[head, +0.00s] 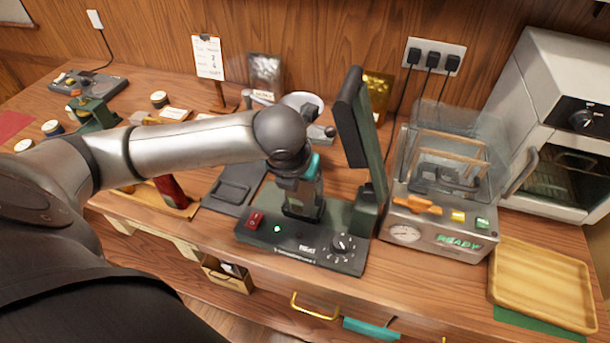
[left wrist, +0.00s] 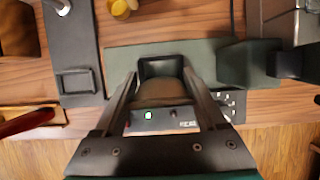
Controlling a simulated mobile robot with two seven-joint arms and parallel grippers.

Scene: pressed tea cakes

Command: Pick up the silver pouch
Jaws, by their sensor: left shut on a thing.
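A shiny silver pouch (head: 266,74) stands upright at the back of the counter against the wood wall, with a small pale label in front of its foot. My left gripper (head: 302,208) is well in front of the pouch and to its right, pointing down over the base of a dark green machine (head: 290,250). In the left wrist view its fingers (left wrist: 161,78) are shut on a dark brownish thing (left wrist: 161,92) at the machine's black-framed well; what it is cannot be told. The pouch is not recognisable in the left wrist view. My right gripper is not in view.
The machine's raised dark lid (head: 358,125) stands just right of my left gripper. A gold pouch (head: 378,88) is behind it. Right are a clear-covered device (head: 440,237) and a wooden tray (head: 545,285). A dark tray (head: 232,190) lies left; a card stand (head: 208,60) is behind.

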